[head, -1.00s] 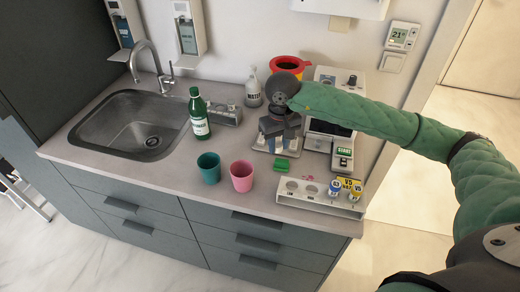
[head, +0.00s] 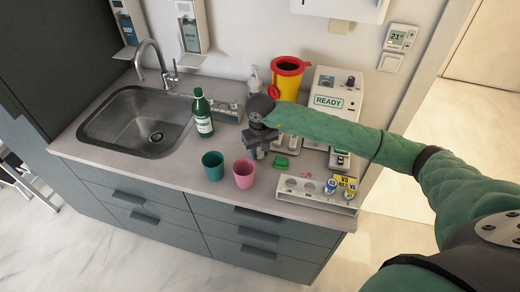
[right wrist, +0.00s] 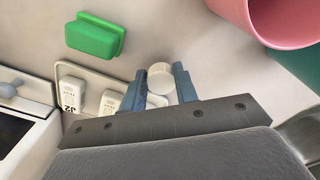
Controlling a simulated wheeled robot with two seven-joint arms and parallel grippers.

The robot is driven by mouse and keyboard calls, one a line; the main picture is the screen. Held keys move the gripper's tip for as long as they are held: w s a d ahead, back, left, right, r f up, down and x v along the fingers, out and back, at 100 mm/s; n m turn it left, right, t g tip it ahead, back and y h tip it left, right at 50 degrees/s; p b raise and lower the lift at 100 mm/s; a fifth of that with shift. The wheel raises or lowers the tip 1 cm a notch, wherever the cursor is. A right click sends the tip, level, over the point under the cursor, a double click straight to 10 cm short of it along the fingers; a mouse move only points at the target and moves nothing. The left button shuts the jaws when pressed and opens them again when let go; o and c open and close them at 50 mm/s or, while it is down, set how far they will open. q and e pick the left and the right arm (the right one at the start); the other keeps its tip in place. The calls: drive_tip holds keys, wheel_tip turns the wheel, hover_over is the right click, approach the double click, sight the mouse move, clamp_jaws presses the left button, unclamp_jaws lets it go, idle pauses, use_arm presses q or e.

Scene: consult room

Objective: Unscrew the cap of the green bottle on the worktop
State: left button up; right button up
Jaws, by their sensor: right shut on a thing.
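The green bottle (head: 200,107) with a white label stands upright on the worktop (head: 178,172), right of the sink. Its top is too small to tell whether a cap is on it. My right gripper (head: 255,152) is to the right of the bottle and apart from it, low over the worktop behind the pink cup. In the right wrist view, my right gripper (right wrist: 161,88) is shut on a small, pale, round cap-like piece (right wrist: 160,74) held between its fingertips. In the head view the hand hides this piece. My left gripper is out of view.
A teal cup (head: 213,166) and a pink cup (head: 244,174) stand at the front. A green block (head: 281,161) and a white vial rack (head: 300,197) are to the right. A machine reading READY (head: 333,105) and a yellow-red bin (head: 287,78) stand behind. The sink (head: 120,118) is left.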

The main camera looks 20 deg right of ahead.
drive_tip(key=shift+f, duration=0.4)
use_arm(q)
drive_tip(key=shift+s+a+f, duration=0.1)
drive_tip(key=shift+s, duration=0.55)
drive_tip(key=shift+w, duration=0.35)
use_arm(e)
drive_tip(key=shift+f, duration=0.1)
drive_tip(key=o, duration=1.1)
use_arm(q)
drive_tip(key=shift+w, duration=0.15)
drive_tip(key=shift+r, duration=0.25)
